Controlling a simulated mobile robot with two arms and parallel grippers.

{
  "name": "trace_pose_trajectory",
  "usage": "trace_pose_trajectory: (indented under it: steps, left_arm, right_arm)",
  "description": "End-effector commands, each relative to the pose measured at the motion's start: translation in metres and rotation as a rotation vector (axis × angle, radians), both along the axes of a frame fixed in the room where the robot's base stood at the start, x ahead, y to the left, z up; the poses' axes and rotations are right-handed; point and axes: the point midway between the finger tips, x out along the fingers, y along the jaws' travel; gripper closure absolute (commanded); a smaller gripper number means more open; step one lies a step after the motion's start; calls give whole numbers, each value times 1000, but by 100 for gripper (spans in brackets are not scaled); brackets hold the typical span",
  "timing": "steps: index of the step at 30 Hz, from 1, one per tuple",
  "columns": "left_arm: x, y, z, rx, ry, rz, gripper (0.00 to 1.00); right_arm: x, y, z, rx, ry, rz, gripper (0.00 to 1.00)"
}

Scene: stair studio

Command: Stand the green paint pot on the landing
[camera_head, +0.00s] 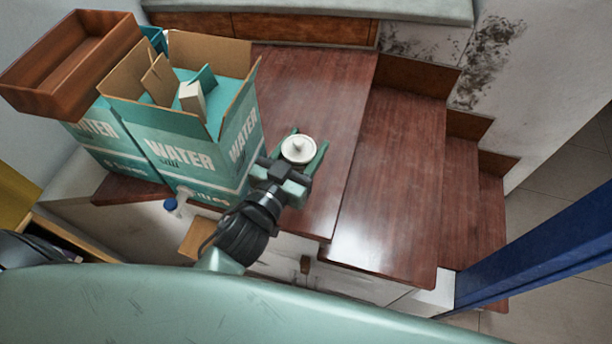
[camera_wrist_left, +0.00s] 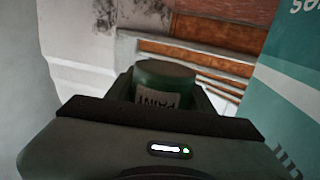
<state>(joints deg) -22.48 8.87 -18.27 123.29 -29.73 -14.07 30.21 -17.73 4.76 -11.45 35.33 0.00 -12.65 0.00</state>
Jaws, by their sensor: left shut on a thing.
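The green paint pot (camera_wrist_left: 165,78) is between the fingers of my left gripper in the left wrist view, its printed label facing the camera and upside down there. In the head view its pale round top (camera_head: 298,149) shows between the green fingers of my left gripper (camera_head: 298,157). The gripper is shut on the pot. I cannot tell whether the pot's base touches the wood. My right gripper is not in view.
Cardboard water boxes (camera_head: 190,150) stand on the landing left of the gripper; one is open. A brown wooden tray (camera_head: 75,60) rests on top at the far left. Brown steps (camera_head: 395,180) go down to the right. The landing behind the pot is clear.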

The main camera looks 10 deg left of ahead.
Motion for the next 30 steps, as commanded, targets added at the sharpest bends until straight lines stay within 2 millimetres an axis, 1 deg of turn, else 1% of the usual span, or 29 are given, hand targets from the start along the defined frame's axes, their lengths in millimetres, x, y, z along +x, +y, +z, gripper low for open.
trace_pose_trajectory:
  steps: [1,3,6,9,12,14,19,22,30]
  left_arm:
    - [1,0,-18,-1,2,3,100]
    - [0,0,-35,-1,2,2,100]
    - [0,0,-55,-2,0,2,100]
    - [1,0,-67,-2,-2,1,100]
    - [1,0,-72,-2,-3,1,100]
    - [1,0,-79,-2,-1,0,100]
    - [1,0,-106,-2,-1,2,100]
    - [1,0,-114,-3,-2,1,100]
    - [1,0,-114,-1,-4,0,100]
  right_arm:
    - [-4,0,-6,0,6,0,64]
    - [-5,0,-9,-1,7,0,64]
    - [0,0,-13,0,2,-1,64]
    - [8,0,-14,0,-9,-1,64]
    - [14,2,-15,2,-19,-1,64]
    - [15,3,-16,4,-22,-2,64]
    - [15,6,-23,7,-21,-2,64]
    - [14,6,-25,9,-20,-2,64]
    - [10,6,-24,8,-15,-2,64]
